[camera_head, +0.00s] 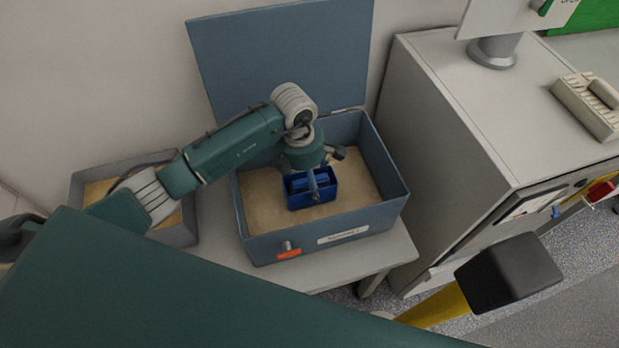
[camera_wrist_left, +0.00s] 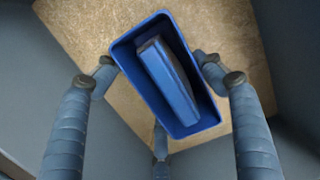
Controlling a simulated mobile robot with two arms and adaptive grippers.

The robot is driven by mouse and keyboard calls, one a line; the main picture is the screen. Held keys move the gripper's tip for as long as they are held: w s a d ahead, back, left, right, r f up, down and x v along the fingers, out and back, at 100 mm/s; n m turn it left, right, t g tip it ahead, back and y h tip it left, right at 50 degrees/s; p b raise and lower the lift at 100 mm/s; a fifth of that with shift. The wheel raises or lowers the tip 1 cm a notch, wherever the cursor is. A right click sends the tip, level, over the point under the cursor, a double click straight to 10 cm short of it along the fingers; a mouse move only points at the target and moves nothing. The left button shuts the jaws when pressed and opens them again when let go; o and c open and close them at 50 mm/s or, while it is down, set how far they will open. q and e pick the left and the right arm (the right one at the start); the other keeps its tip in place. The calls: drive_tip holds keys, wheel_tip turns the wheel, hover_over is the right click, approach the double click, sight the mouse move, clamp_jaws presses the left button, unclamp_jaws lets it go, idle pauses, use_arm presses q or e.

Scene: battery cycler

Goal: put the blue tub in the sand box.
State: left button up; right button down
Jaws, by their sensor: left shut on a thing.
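The blue tub (camera_head: 325,191) is inside the sand box (camera_head: 262,250), a blue-grey box with its lid raised and sand on its floor. My left gripper (camera_head: 314,170) reaches down into the box and is shut on the tub. In the left wrist view the gripper's fingers (camera_wrist_left: 160,85) press on both sides of the tub (camera_wrist_left: 203,119), and a blue block-like thing (camera_wrist_left: 168,80) lies in it. Sand (camera_wrist_left: 80,30) shows around and below the tub. I cannot tell whether the tub touches the sand. My right gripper is not in view.
A smaller grey tray with sand (camera_head: 182,232) stands at the left, partly behind my arm. A light grey cabinet (camera_head: 470,120) stands close to the right of the box. The raised lid (camera_head: 285,50) rises behind the box. A dark block on a yellow post (camera_head: 505,272) is at the lower right.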

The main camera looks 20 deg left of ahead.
use_arm(q)
drive_tip(key=shift+w+r, duration=0.1)
drive_tip(key=o, duration=1.4)
drive_tip(key=shift+f, duration=0.2)
drive_tip(key=shift+o, duration=0.2)
drive_tip(key=shift+r, duration=0.2)
wheel_tip(320, 180, up, 12)
drive_tip(key=s+a+b, duration=0.1)
